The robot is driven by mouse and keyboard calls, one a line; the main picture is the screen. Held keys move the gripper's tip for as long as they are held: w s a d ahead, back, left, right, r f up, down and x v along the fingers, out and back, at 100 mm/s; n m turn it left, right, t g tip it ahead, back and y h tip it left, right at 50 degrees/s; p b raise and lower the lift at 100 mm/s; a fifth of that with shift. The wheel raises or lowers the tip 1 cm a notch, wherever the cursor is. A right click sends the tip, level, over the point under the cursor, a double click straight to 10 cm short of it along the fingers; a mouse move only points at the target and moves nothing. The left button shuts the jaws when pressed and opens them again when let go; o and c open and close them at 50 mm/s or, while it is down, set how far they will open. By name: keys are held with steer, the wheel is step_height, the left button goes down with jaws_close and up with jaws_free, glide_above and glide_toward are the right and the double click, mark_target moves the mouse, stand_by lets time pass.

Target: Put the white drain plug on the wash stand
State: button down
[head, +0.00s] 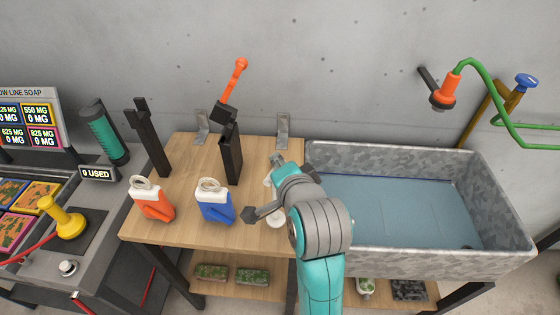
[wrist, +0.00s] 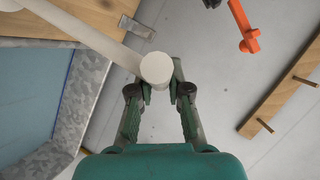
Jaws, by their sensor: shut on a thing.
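The white drain plug shows in the wrist view as a pale round end (wrist: 156,68) between my fingertips, with a long white stem running to the upper left. In the head view its white lower part (head: 275,221) shows just left of my arm, over the wooden top; I cannot tell whether it touches. My gripper (wrist: 158,88) is shut on the plug's round end; in the head view the arm hides most of the grip. The wash stand has a wooden top (head: 185,228) at left and a grey trough (head: 420,262) with a blue-grey basin at right.
An orange jug (head: 153,204) and a blue jug (head: 215,207) stand on the wooden top, left of the plug. A black holder (head: 231,155) stands behind them. An orange tap (head: 443,94) with green hose hangs over the trough. A grey counter adjoins at left.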

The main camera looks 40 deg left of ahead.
steer(key=shift+f, duration=0.55)
stand_by(0.4)
steer(key=c, duration=1)
jaws_free()
steer(key=shift+c, duration=0.2)
steer(key=c, duration=0.4)
